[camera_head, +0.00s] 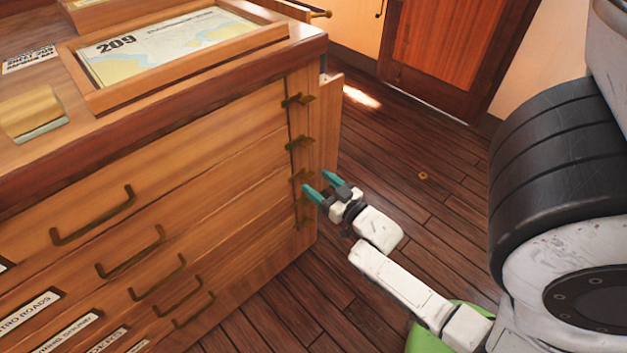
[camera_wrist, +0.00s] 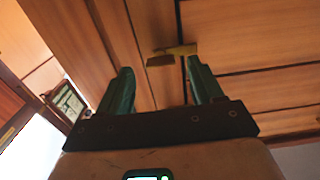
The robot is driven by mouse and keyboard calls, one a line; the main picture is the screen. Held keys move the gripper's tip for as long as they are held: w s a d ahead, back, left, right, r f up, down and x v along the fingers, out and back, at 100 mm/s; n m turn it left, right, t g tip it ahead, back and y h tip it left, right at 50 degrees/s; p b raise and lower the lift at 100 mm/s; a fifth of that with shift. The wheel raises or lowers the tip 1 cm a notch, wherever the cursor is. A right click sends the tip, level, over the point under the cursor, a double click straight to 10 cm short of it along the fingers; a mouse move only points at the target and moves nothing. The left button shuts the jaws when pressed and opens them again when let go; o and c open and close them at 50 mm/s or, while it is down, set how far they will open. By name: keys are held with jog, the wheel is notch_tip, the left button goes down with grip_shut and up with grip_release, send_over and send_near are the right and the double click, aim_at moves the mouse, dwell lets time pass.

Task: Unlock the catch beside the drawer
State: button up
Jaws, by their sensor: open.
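A wooden chest of drawers (camera_head: 170,150) stands at the left in the head view, with brass handles on its drawers. Several brass catches run down the strip at its right edge, among them a top catch (camera_head: 298,100), a second catch (camera_head: 299,143) and a third catch (camera_head: 301,177). My gripper (camera_head: 318,186) is at the right edge of the chest, close to the third catch. It is open, with teal fingers. In the wrist view one brass catch (camera_wrist: 173,54) lies ahead between the fingertips (camera_wrist: 160,82). No contact can be made out.
A framed chart (camera_head: 170,45) and a brass-coloured roll (camera_head: 32,110) lie on the chest top. The wooden floor (camera_head: 420,140) right of the chest is mostly clear, with a small brass ring-like item (camera_head: 423,175) on it. A door (camera_head: 440,45) stands at the back.

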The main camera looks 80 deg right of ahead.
aim_at(302, 177)
jog(key=shift+x, duration=1.5)
jog(key=c, duration=1.1)
